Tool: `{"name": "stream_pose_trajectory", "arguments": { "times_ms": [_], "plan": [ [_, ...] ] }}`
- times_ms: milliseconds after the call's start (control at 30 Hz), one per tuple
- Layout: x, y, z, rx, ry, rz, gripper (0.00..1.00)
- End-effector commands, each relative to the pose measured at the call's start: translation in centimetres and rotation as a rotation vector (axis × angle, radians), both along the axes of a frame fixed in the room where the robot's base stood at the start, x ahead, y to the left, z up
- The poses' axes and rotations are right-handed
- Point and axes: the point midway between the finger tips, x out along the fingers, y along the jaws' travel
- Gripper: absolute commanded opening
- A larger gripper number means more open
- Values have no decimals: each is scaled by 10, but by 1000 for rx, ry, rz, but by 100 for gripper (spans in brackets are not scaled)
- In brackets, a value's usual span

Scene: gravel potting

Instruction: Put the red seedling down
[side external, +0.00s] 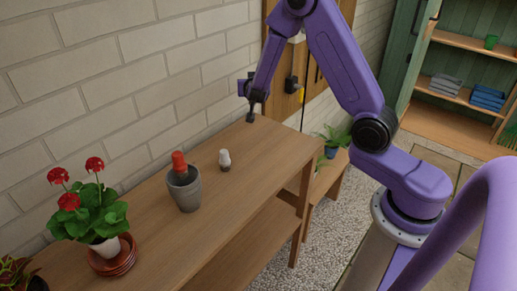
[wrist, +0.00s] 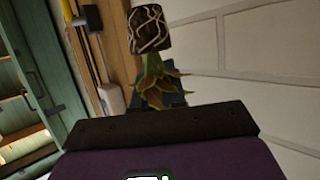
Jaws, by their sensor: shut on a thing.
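My gripper (side external: 252,98) is above the far end of the wooden bench (side external: 150,235), close to the brick wall. It is shut on a seedling, taken to be the red seedling (wrist: 160,85), with green leaves and reddish tips. Its dark root plug (wrist: 149,28), laced with pale roots, points away from the palm in the wrist view. In the side view the plug (side external: 250,118) is a small dark block near the bench's far edge; I cannot tell if it touches the top. The fingertips are mostly hidden by the leaves in the wrist view.
On the bench stand a grey pot (side external: 186,194) with a red object (side external: 179,160) in it, a small white-topped item (side external: 224,158) and a red-flowered plant (side external: 95,215). The bench top is clear between the white-topped item and my gripper. A blue-potted plant (side external: 331,150) stands lower, beyond.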

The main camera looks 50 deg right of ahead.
Motion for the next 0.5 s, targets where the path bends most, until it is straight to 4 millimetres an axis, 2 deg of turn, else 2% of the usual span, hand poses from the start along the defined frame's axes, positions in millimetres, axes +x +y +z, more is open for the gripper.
{"name": "stream_pose_trajectory", "arguments": {
  "times_ms": [200, 500],
  "plan": [
    [22, 7, 8, 0, 0, 232, 0],
    [36, 29, 11, 2, 2, 511, 0]
  ]
}}
